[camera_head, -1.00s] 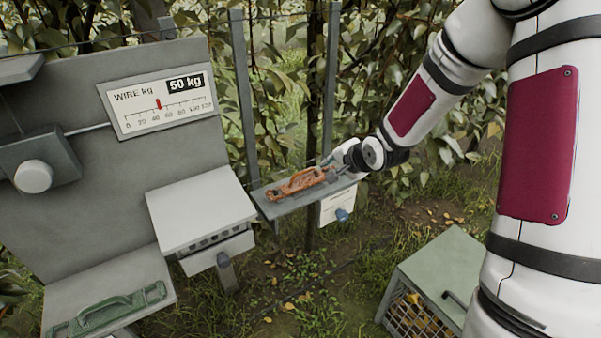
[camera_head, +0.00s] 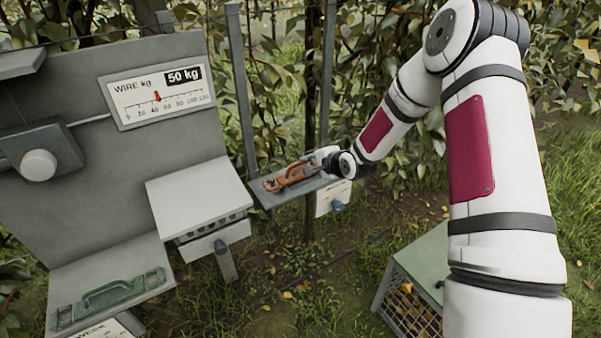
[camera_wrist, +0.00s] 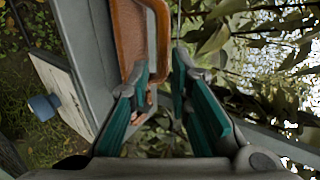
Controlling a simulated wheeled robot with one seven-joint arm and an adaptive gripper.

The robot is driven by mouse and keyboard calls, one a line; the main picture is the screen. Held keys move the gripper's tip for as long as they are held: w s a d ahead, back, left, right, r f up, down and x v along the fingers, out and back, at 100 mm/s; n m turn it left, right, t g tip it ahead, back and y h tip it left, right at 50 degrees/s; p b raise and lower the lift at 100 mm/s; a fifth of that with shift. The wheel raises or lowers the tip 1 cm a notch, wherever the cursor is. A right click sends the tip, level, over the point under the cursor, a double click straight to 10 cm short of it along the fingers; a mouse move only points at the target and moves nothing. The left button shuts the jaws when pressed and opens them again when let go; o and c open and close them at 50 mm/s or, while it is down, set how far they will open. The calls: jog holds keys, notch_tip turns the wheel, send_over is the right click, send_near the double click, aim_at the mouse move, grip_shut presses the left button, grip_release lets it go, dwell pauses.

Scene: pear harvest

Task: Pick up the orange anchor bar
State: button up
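The orange anchor bar (camera_head: 288,177) lies on a narrow grey shelf (camera_head: 262,196) beside the post. My gripper (camera_head: 320,163) is at the bar's right end in the head view, its fingers small and hard to make out there. In the wrist view, the bar (camera_wrist: 130,40) is at the top, with a raised loop handle. My gripper (camera_wrist: 160,68) is open there, its two teal fingers apart on either side of the handle's near part. The left finger overlaps part of the bar. I cannot tell whether either finger touches it.
A green bar (camera_head: 110,298) lies on a lower left tray. A wire gauge panel (camera_head: 160,92) reads 50 kg. A white-topped box (camera_head: 198,195) stands left of the shelf. A crate (camera_head: 425,262) stands on the ground at right. Leafy branches (camera_wrist: 245,40) crowd the shelf.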

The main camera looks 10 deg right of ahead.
aim_at(305, 163)
jog(key=x, duration=0.5)
jog(key=shift+w+a, duration=0.1)
jog(key=shift+a, duration=0.05)
grip_shut()
